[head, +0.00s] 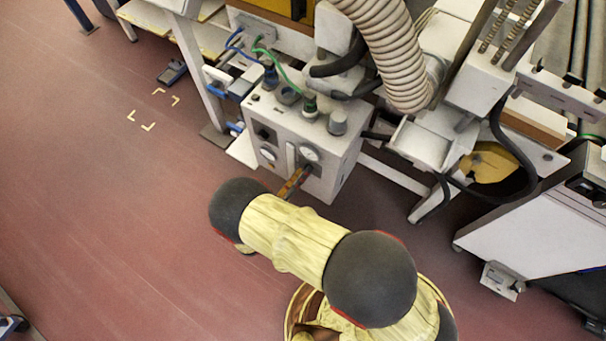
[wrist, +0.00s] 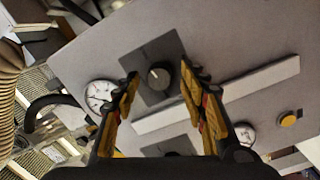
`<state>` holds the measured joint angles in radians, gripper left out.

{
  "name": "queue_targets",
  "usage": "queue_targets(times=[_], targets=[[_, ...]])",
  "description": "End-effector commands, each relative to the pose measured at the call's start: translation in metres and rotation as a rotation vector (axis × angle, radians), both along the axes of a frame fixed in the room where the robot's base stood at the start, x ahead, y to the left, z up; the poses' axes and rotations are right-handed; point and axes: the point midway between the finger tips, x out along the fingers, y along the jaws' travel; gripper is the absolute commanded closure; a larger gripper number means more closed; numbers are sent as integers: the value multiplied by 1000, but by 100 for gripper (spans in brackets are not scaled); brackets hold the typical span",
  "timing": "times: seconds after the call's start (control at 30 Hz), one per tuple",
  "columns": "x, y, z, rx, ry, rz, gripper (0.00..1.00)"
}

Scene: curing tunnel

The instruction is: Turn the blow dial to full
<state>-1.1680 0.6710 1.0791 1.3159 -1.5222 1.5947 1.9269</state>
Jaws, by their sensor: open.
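A black round dial (wrist: 159,76) with a pale pointer mark sits on a dark square plate on the grey front panel (wrist: 225,50) in the wrist view. No label on it can be read, so I cannot tell from lettering that it is the blow dial. My gripper (wrist: 160,72) is open, its two fingers on either side of the dial in the picture. Contact with the dial cannot be made out.
A round gauge (wrist: 100,94) lies left of the dial and another gauge (wrist: 245,133) lower right. A pale bar (wrist: 265,79) crosses the panel beside the dial. A second dark plate (wrist: 172,146) is partly hidden. A yellow button (wrist: 288,120) is at right. A ribbed hose (head: 385,50) hangs above the box.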

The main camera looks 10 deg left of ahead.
Motion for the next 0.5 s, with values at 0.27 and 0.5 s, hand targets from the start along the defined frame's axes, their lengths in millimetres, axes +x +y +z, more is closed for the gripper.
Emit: queue_targets(times=[0.27,0.5], targets=[[-42,22,-1,0,0,7,57],[-82,41,-3,-1,0,5,57]])
